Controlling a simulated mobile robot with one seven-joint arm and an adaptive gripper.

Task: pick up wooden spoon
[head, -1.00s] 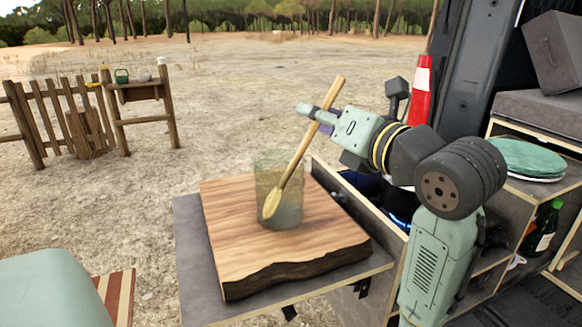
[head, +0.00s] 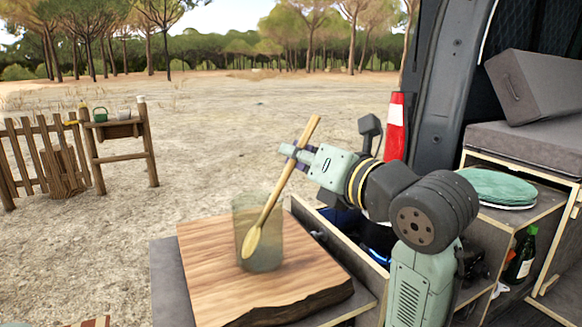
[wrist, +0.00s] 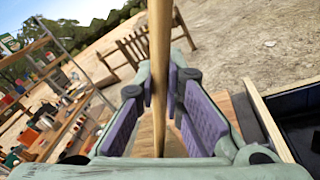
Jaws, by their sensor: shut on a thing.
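The wooden spoon (head: 281,183) leans with its handle up to the right and its bowl low, seen at a translucent glass jar (head: 262,232). I cannot tell whether the bowl is inside the jar or in front of it. My gripper (head: 297,153) is shut on the upper part of the handle. In the wrist view the handle (wrist: 160,75) runs upright between the purple pads of my gripper (wrist: 160,95). The jar stands on a thick wooden board (head: 210,265).
The board rests on a grey tailgate shelf (head: 165,280). An open drawer (head: 345,235) lies right of the board. A red and white cone (head: 395,125), a green bottle (head: 521,255) and a green cushion-like stack (head: 497,187) are at the van on the right.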

